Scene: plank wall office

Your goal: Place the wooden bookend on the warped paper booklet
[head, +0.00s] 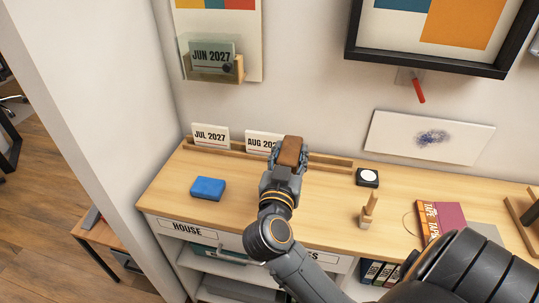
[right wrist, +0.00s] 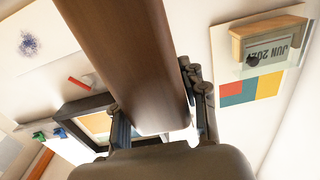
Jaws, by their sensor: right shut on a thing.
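My right gripper (head: 286,165) is shut on a brown wooden piece (head: 291,151), which I take for the wooden bookend. It is held up over the back of the desk, in front of the calendar cards. In the right wrist view, the same brown wooden piece (right wrist: 125,55) is long and smooth and sits between the fingers of my right gripper (right wrist: 160,125). A booklet (head: 447,217) with purple and orange on its cover lies on the desk at the right, apart from the gripper; I cannot tell how warped it is. My left gripper is out of view.
The wooden desk (head: 318,212) has clear room in its middle. A blue block (head: 208,188) lies at the left. A small light wooden stand (head: 368,212), a black box with a white disc (head: 367,177) and a grey sheet (head: 484,236) are to the right. A slotted rail (head: 330,165) runs along the back.

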